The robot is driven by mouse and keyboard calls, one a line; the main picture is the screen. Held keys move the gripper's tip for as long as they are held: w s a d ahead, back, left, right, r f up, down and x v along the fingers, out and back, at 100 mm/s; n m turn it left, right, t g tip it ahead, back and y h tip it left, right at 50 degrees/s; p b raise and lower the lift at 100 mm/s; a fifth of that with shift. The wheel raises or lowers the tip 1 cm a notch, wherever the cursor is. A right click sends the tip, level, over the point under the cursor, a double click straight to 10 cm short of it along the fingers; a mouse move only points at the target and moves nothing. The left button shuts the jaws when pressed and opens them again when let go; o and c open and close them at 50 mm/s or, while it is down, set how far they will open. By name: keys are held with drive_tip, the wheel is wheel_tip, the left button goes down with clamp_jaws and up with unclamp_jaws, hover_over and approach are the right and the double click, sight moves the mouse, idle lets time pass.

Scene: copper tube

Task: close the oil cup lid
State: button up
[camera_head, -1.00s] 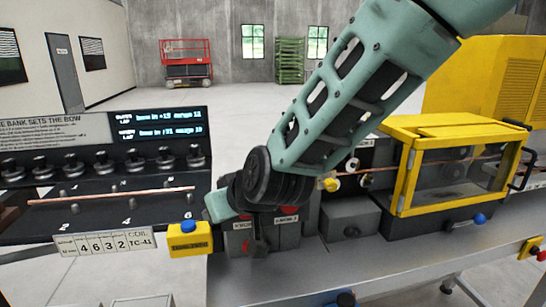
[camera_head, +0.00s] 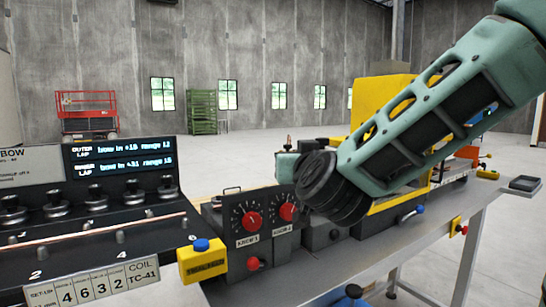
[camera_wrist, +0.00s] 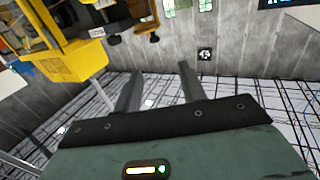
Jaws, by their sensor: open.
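My gripper (camera_wrist: 160,68) shows in the wrist view with its two grey fingers apart and nothing between them. In the head view my arm reaches in from the upper right, and its dark wrist joint is above the bench, right of the red dials; the fingers are not clear there. I cannot make out the oil cup or its lid for certain. A small upright part (camera_head: 289,144) shows behind the wrist in the head view, too small to identify. An orange-brown part (camera_wrist: 146,24) is at the top of the wrist view, beyond the fingers and apart from them.
A control box with red dials (camera_head: 252,221) stands on the grey bench (camera_head: 440,230). A yellow box with a blue button (camera_head: 202,262) is in front. The coil panel (camera_head: 120,238) is at left. A yellow guard (camera_head: 385,95) stands behind my arm; it also shows in the wrist view (camera_wrist: 75,65).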

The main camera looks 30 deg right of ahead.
drive_tip(key=p, duration=1)
approach(288, 146)
drive_tip(key=shift+h, duration=0.3)
drive_tip(key=p+x, duration=0.4)
drive_tip(key=x, duration=0.7)
drive_tip(key=shift+w, duration=0.1)
clamp_jaws()
